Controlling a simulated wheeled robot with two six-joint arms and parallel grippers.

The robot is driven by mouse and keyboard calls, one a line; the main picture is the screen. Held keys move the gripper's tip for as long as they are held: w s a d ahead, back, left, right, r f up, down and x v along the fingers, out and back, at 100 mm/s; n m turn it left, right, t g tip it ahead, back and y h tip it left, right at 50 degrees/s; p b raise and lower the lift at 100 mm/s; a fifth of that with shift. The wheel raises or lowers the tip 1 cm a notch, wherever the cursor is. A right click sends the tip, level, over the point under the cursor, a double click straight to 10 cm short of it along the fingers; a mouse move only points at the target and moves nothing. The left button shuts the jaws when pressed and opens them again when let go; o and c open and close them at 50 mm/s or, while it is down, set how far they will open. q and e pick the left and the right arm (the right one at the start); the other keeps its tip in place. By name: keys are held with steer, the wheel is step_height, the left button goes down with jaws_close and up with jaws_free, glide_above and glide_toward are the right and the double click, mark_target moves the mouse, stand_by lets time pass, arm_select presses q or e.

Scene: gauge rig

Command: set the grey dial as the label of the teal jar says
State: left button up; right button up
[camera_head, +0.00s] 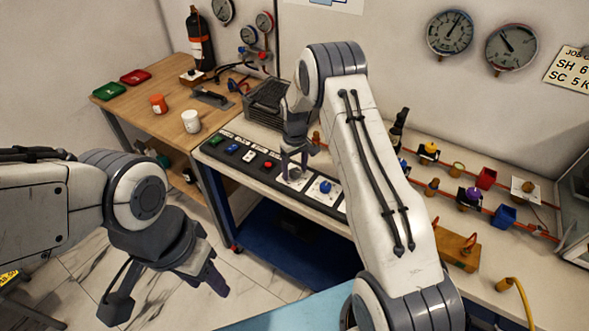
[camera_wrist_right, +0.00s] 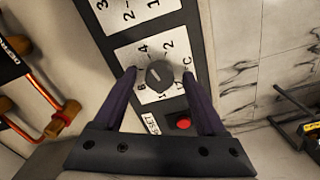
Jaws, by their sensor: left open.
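The grey dial (camera_wrist_right: 159,75) sits on a white card with printed marks, of which 2 and 4 read clearly, in the right wrist view. A light mark shows on its top; which number it points at I cannot tell. My right gripper (camera_wrist_right: 160,73) is open, one finger on each side of the dial, with gaps visible. My left gripper (camera_head: 168,296) is open and empty above the floor. I cannot make out a teal jar or its label.
A blue dial (camera_head: 325,187) is beside the grey one on the black panel strip; a red button (camera_head: 268,165) is on the other side. A white cup (camera_head: 191,121) and orange cup (camera_head: 158,104) stand on the wooden table. Pipes with valves (camera_head: 468,197) run along the right bench.

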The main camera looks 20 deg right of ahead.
mark_target(295, 171)
step_height(295, 171, up, 10)
steer(key=b, duration=0.2)
steer(key=shift+r, duration=0.2)
stand_by(0.3)
steer(key=s+a+r+n, duration=0.1)
steer(key=s+a+r, duration=0.3)
steer(key=s+a, duration=0.4)
steer(key=s+a+r+n, duration=0.1)
steer(key=s+a+r, duration=0.4)
steer(key=s+a, duration=0.25)
steer(key=s+a+n+y, duration=0.1)
steer(key=s+a+n, duration=0.1)
steer(key=s, duration=1.9)
steer(key=shift+s+a, duration=0.15)
steer(key=shift+a, duration=0.15)
